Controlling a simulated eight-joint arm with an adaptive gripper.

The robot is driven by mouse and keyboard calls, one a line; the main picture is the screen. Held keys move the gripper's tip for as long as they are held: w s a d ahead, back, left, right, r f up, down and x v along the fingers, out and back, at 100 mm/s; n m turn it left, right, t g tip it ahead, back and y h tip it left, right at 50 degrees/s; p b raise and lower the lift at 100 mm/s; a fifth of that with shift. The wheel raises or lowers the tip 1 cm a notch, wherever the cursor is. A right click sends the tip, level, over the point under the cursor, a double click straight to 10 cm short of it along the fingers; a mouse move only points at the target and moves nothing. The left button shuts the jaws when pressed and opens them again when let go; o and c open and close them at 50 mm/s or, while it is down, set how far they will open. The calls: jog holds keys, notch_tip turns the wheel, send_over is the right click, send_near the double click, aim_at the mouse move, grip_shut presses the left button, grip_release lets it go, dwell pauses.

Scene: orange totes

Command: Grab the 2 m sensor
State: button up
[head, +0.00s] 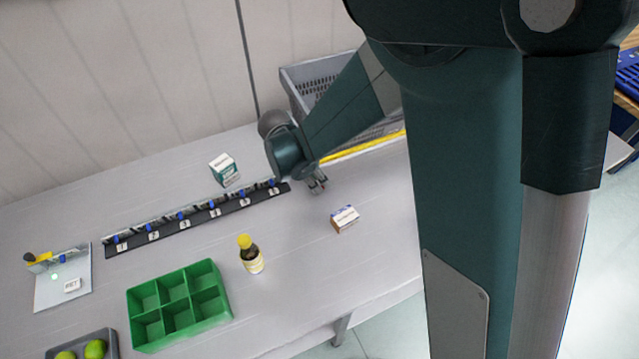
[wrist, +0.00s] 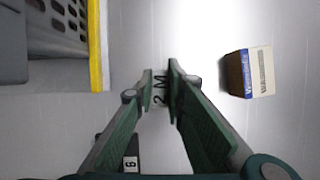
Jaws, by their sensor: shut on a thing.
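My gripper (head: 316,184) is just off the right end of the black numbered rail (head: 190,222), above the table. In the wrist view my gripper (wrist: 161,76) has its two green fingers close together, shut on a pale piece marked "2 M", the 2 m sensor (wrist: 161,91). Its body blends with the pale table behind, so its outline is unclear. In the head view I cannot make out the held piece. The rail carries several small dark pieces with blue parts over numbered labels; its "6" label (wrist: 131,164) shows near the left finger in the wrist view.
A small box (head: 345,219) lies right of my gripper. A white and green box (head: 223,168) stands behind the rail. A grey crate (head: 300,72) is at the back. A yellow-capped bottle (head: 250,255) and green divided tray (head: 132,303) are in front.

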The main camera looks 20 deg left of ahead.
jog(key=shift+r+p, duration=0.35)
jog(key=shift+r, duration=4.2)
